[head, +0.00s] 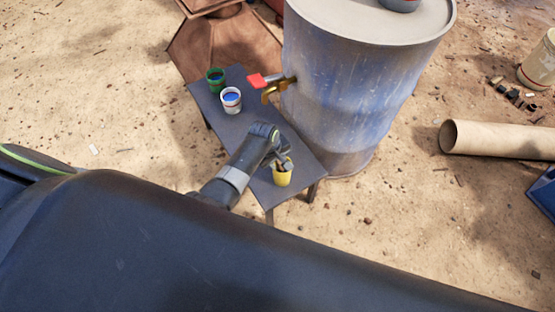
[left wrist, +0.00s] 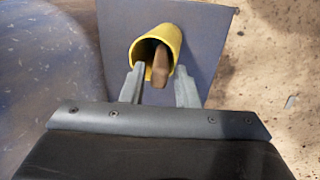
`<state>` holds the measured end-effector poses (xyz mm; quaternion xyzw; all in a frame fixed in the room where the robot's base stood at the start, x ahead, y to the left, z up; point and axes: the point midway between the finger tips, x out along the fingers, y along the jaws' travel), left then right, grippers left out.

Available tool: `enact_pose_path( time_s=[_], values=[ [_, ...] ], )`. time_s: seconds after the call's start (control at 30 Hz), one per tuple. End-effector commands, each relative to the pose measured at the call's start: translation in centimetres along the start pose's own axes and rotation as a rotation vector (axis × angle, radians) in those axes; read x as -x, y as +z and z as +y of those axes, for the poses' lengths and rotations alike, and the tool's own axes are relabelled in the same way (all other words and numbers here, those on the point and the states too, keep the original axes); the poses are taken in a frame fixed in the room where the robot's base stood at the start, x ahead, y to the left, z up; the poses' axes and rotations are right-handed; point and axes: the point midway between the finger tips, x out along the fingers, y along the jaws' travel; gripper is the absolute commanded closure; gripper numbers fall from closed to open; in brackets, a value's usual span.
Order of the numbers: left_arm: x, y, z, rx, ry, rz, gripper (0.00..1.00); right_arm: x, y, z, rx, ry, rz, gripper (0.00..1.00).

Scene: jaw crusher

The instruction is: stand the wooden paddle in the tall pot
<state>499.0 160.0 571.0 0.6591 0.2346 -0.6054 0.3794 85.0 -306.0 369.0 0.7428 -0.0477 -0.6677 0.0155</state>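The yellow pot (head: 283,179) stands on the grey table near its front right corner. It also shows in the left wrist view (left wrist: 172,38), with its mouth towards the camera. The brown wooden paddle (left wrist: 161,64) sticks out of the pot's mouth; its lower part is hidden inside. My left gripper (head: 283,160) is at the pot's rim. In the left wrist view its two fingers (left wrist: 160,82) are apart, one on each side of the paddle, with gaps showing between them and the wood. My right gripper is in neither view.
A large blue-grey barrel (head: 345,90) with a brass, red-handled tap (head: 272,86) rises beside the table. A cardboard tube (head: 500,140) lies on the sand at right.

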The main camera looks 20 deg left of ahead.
Motion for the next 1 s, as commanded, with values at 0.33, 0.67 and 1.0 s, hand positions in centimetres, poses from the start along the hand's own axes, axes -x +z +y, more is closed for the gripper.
enact_pose_path(
  time_s=[0.33, 0.67, 1.0],
  values=[
    [0.0, 0.0, 0.0, 0.000, 0.000, 0.000, 0.61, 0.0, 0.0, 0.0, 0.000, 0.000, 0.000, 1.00],
    [3.5, 0.0, 0.1, 0.000, 0.002, 0.002, 0.61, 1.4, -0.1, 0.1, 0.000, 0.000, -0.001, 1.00],
    [9.9, -0.1, 0.1, 0.000, 0.003, 0.003, 0.61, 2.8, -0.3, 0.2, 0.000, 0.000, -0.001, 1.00]
  ],
)
